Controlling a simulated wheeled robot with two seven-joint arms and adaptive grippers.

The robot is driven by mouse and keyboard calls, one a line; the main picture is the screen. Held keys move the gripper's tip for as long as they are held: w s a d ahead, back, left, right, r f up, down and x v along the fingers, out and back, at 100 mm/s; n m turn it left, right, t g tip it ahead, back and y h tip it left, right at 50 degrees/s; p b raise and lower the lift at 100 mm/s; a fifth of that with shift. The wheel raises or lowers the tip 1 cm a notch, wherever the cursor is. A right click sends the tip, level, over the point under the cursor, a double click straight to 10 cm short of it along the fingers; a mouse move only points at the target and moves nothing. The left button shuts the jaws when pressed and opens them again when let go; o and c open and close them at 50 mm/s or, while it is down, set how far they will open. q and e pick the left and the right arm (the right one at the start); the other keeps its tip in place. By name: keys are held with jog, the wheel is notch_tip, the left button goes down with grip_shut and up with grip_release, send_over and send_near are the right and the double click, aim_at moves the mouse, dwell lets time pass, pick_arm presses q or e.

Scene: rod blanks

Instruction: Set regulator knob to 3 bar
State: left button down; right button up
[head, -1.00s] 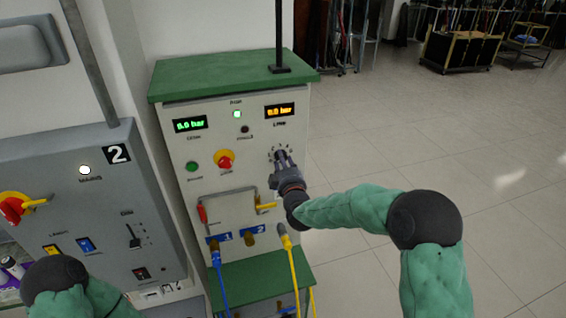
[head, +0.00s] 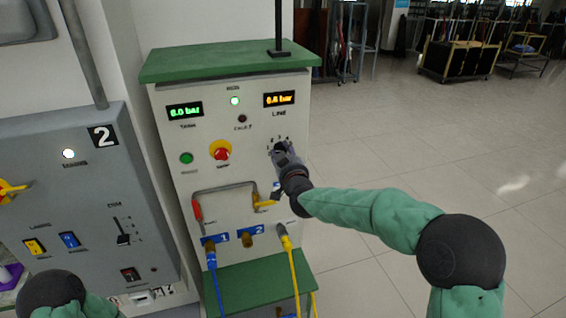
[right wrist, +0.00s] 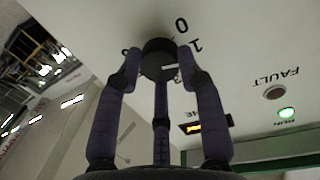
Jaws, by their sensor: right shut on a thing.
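The regulator knob (right wrist: 158,58) is a dark round knob on the cabinet's white front panel, with a pale mark on its face. Printed digits 0 and 1 show beside it in the right wrist view; other scale digits are partly hidden. My right gripper (right wrist: 158,66) is shut on the knob, with fingers on both sides. In the head view my right gripper (head: 284,155) covers the knob. The orange LINE display (head: 280,99) seems to read 0.6 bar. The green TANK display (head: 185,111) seems to read 6.0 bar. My left gripper is not in view.
A grey panel (head: 90,190) stands left.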

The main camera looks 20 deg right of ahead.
jog(key=shift+d+r+m+y+b, duration=0.15)
jog(key=shift+m+y+b, duration=0.3)
jog(key=shift+m+b, duration=3.1)
jog(key=shift+d+f+m+y+b, duration=0.1)
jog(key=shift+m+y+b, duration=0.35)
jog(key=shift+m+b, duration=3.05)
jog(key=shift+r, duration=0.1)
jog(key=o, duration=1)
jog(key=shift+o, duration=0.8)
jog(key=s, duration=1.2)
jog(key=shift+d+r, duration=0.35)
jog(key=shift+d, duration=0.1)
